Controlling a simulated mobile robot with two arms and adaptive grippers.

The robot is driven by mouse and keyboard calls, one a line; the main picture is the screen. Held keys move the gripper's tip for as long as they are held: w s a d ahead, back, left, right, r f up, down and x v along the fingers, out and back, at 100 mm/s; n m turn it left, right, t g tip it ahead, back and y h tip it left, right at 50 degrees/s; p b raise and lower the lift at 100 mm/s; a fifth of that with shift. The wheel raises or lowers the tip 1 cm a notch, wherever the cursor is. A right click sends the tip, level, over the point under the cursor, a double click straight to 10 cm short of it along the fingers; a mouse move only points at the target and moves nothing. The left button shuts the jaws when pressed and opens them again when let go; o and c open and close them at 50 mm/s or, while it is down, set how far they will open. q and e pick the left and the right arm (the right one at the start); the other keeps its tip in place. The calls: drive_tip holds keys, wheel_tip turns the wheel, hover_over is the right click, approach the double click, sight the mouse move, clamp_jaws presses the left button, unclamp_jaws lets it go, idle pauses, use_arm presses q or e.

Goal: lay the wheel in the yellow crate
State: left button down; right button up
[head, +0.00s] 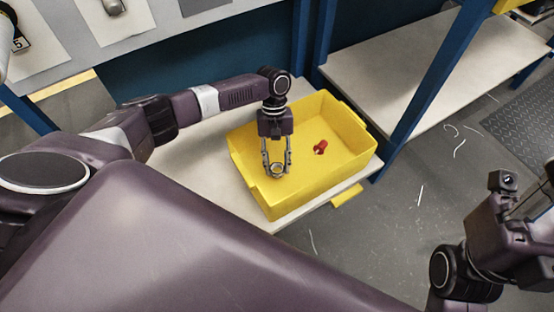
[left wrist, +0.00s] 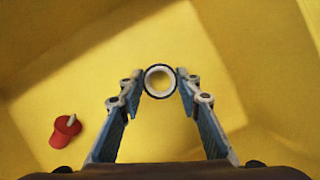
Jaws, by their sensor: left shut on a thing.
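The yellow crate (head: 345,133) stands on a light shelf, open side up. My left gripper (head: 277,169) is over the crate's near left part, pointing down between its walls. It is shut on the wheel (head: 278,170), a small ring with a dark rim and a pale inside. In the left wrist view the wheel (left wrist: 159,81) sits between the two fingertips, with the yellow crate floor (left wrist: 120,70) behind it. I cannot tell whether the wheel touches the floor. My right gripper (head: 508,181) is at the right edge of the head view, away from the crate; its fingers are not clear.
A red piece (head: 320,148) lies in the crate, right of my left gripper; it also shows in the left wrist view (left wrist: 65,130). A blue post (head: 432,75) rises beside the crate's right end. A pale bench (head: 400,65) stands behind it.

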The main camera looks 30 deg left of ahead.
use_arm(q)
drive_tip(key=shift+f, duration=0.4)
drive_tip(key=c, duration=1.3)
unclamp_jaws()
drive_tip(key=v, duration=1.2)
